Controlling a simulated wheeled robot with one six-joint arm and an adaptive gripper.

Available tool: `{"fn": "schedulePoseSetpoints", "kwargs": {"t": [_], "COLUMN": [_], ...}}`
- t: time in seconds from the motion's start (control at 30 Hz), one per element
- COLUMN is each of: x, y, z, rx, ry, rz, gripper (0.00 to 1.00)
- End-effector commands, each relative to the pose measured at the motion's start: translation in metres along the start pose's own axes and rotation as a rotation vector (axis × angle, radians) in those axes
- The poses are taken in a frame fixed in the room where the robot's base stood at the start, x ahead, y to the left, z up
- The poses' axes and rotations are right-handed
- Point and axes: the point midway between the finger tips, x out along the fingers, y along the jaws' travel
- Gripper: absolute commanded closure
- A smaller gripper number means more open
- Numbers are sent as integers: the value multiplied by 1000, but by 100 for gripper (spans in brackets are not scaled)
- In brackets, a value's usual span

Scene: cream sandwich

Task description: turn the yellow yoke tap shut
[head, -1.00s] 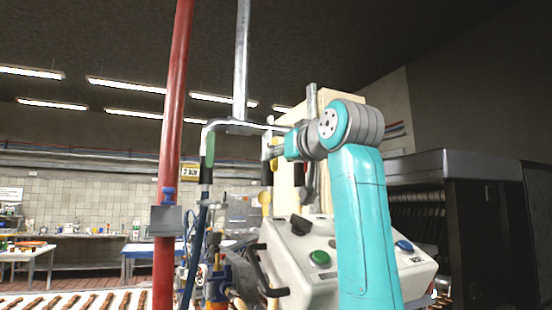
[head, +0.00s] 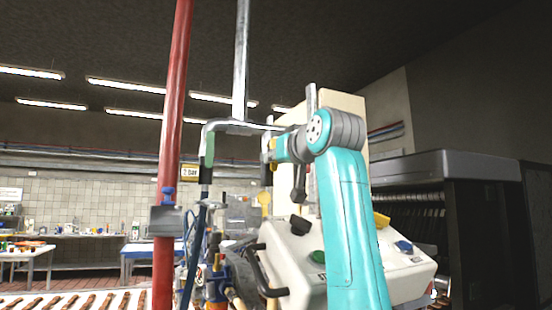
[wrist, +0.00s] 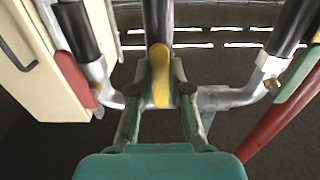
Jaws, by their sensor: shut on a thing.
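The yellow yoke tap shows in the wrist view as a yellow lever (wrist: 160,76) upright in the middle of a metal pipe yoke, in front of a dark hose. How far the tap is turned I cannot tell.
A red handle (wrist: 72,78) and a green handle (wrist: 298,92) sit on either side. The green one (head: 209,148) hangs on the yoke's left branch. A red post (head: 172,130) stands further left. A white control box (head: 290,250) stands below my arm.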

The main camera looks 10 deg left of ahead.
Motion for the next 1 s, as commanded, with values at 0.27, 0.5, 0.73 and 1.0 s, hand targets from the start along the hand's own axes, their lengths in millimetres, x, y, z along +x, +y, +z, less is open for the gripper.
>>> {"fn": "schedulePoseSetpoints", "kwargs": {"t": [0.27,0.5,0.73,1.0], "x": [0,0,0,0], "y": [-2,-8,-16,-24], "z": [0,-1,-4,-9], "rx": [58,217,431,687], "ry": [0,1,1,1], "rz": [0,0,-1,0], "gripper": [100,100,100,100]}}
